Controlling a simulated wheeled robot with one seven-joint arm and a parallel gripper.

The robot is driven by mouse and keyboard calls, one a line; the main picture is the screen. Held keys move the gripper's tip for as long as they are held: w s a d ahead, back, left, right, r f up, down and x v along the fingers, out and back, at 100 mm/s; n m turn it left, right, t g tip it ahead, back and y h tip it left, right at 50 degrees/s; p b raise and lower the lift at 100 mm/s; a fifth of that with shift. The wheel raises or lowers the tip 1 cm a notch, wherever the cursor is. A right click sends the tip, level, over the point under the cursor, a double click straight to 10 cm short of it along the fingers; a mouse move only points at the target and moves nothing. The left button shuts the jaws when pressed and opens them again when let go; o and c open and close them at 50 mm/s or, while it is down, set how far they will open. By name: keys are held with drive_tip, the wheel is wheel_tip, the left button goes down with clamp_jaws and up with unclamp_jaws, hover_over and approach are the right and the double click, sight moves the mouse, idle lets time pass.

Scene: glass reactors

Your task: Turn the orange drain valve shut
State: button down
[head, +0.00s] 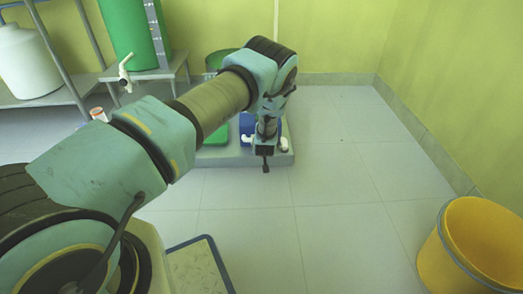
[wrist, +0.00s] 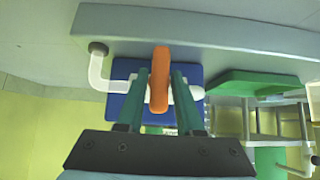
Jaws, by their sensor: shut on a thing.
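The orange drain valve (wrist: 159,80) shows in the wrist view as an orange handle. It stands upright in the picture, across the line of a white pipe (wrist: 98,75) that runs to both sides of it. My gripper (wrist: 160,76) has one teal finger on each side of the handle and is shut on it. In the head view my gripper (head: 265,162) is low at the front of a grey plinth (head: 225,158), by a white pipe end. The orange handle is hidden there behind my arm.
A blue block (wrist: 122,103) is behind the valve, and a green slab (wrist: 250,84) lies beside it. A yellow bucket (head: 475,248) stands at the lower right. A rack with a white tank (head: 28,62) is at the left. The floor right of the plinth is clear.

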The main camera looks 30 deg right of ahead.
drive_tip(key=shift+w, duration=0.1)
idle(0.3)
drive_tip(key=c, duration=0.7)
unclamp_jaws()
drive_tip(key=p+v, duration=0.4)
drive_tip(key=v, duration=0.7)
